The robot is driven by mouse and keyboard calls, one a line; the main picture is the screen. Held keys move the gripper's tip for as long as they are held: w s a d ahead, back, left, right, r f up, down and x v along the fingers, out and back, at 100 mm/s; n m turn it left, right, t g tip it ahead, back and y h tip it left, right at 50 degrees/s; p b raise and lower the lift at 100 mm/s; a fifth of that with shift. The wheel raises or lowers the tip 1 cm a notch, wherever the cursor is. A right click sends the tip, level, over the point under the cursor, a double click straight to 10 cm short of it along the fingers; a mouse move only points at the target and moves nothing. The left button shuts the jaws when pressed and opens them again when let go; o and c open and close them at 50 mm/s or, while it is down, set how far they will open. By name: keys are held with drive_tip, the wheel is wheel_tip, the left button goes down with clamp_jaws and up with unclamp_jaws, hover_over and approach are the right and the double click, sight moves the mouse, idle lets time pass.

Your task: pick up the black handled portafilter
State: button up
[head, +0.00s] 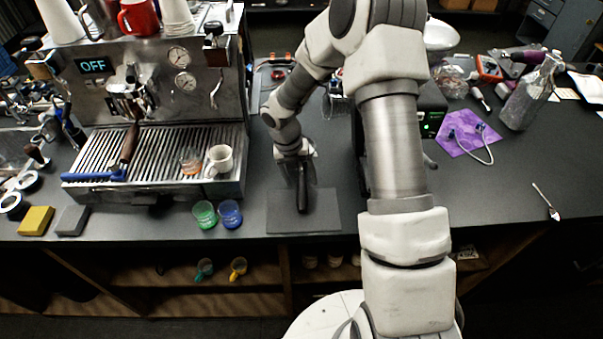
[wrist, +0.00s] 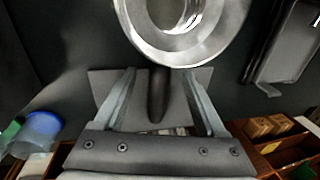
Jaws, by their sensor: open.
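The black handled portafilter (head: 303,192) lies on a dark mat (head: 328,216) near the front edge of the counter, its handle toward the front edge. My gripper (head: 300,170) is directly over it. In the wrist view, the portafilter's round metal head (wrist: 218,42) is at the top, and its black handle (wrist: 157,95) runs down between my fingers. My gripper (wrist: 158,82) is open, with one finger on each side of the handle and a visible gap on both sides. The head view hides the metal head behind my wrist.
An espresso machine (head: 95,90) stands at left, with a wooden-handled portafilter (head: 129,143) in it. Shelves are below the counter.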

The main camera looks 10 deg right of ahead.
drive_tip(key=shift+d+f, duration=0.1)
drive_tip(key=shift+f, duration=0.35)
clamp_jaws()
